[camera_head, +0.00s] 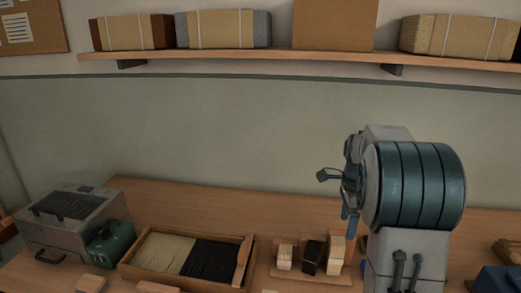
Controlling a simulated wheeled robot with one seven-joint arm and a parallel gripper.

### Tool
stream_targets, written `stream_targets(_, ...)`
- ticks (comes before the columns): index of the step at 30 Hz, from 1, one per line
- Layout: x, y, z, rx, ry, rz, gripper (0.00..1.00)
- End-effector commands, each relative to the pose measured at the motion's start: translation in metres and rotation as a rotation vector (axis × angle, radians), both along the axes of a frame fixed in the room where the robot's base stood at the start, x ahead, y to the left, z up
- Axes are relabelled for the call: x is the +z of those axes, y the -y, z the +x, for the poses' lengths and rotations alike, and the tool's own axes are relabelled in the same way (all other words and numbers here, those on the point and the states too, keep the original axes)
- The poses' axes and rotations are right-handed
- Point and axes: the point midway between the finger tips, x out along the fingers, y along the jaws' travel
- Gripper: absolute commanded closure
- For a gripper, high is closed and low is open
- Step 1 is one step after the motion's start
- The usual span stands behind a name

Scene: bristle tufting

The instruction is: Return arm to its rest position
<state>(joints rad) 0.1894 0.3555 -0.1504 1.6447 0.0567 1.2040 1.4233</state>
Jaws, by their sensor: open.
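My gripper and arm cannot be made out in this view. A grey machine with a large ribbed teal drum (420,185) stands at the right of the wooden bench. Small dark and blue parts (345,180) stick out from the drum's left side. Two dark levers (407,270) are on the front of its grey body. The machine hides part of the bench behind it.
A wooden tray (247,262) holds pale and black bristles. Several small blocks (310,257) stand on a wooden base. A grey box (70,225) with a green motor (110,243) is at left. A wall shelf (240,57) holds wrapped bundles above open space.

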Motion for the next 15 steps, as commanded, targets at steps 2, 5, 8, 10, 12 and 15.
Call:
stream_targets(2, 0.011, -0.015, -0.013, 0.109, 0.027, 0.004, 0.34)
stream_targets(5, 0.024, -0.037, -0.037, 0.306, 0.066, 0.007, 0.34)
stream_targets(8, 0.033, -0.06, -0.064, 0.521, 0.106, 0.001, 0.34)
stream_targets(10, 0.037, -0.075, -0.084, 0.672, 0.132, -0.009, 0.34)
stream_targets(12, 0.039, -0.088, -0.104, 0.823, 0.155, -0.022, 0.34)
stream_targets(15, 0.04, -0.107, -0.134, 1.04, 0.186, -0.047, 0.34)
